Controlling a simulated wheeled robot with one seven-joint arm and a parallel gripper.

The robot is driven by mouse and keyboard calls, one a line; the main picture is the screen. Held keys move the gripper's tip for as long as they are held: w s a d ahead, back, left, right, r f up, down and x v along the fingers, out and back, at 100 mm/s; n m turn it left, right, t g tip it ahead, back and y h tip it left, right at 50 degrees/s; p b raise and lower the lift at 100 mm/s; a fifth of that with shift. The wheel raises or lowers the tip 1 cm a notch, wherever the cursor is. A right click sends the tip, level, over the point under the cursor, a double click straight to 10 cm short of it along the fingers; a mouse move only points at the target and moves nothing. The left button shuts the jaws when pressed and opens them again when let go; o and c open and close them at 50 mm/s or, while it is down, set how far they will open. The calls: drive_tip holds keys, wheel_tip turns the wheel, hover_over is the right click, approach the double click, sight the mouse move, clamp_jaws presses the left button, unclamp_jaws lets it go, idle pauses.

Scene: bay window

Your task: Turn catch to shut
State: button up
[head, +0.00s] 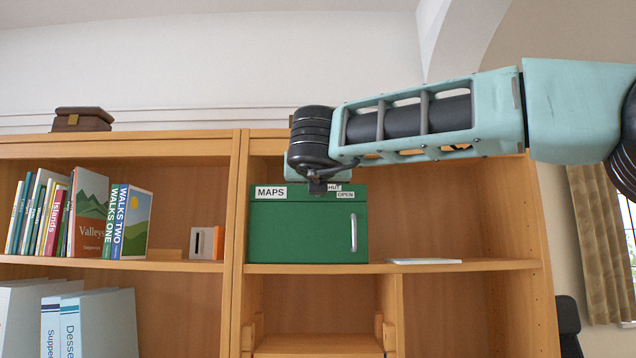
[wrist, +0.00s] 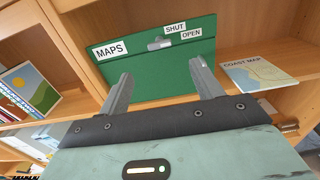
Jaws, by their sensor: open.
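A green MAPS box (head: 300,232) with a closed-looking front stands on the middle shelf in the head view. It also shows in the wrist view (wrist: 150,80), with SHUT (wrist: 175,28) and OPEN (wrist: 191,34) labels near its top edge. The small grey catch (wrist: 160,44) lies just below these labels. A grey bar seems to reach from it toward the OPEN label. A vertical handle (head: 354,232) is on the box's right side. My gripper (wrist: 161,72) is open and empty, its fingers apart in front of the box; the catch shows between and beyond them.
A COAST MAP (wrist: 258,74) lies flat on the shelf to the right of the box. Books (head: 90,215) stand in the left bay. The shelf edge (head: 480,265) runs below the box. The right part of this shelf is mostly clear.

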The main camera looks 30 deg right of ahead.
drive_tip(key=p+x, duration=0.4)
drive_tip(key=x, duration=0.7)
drive_tip(key=c, duration=1)
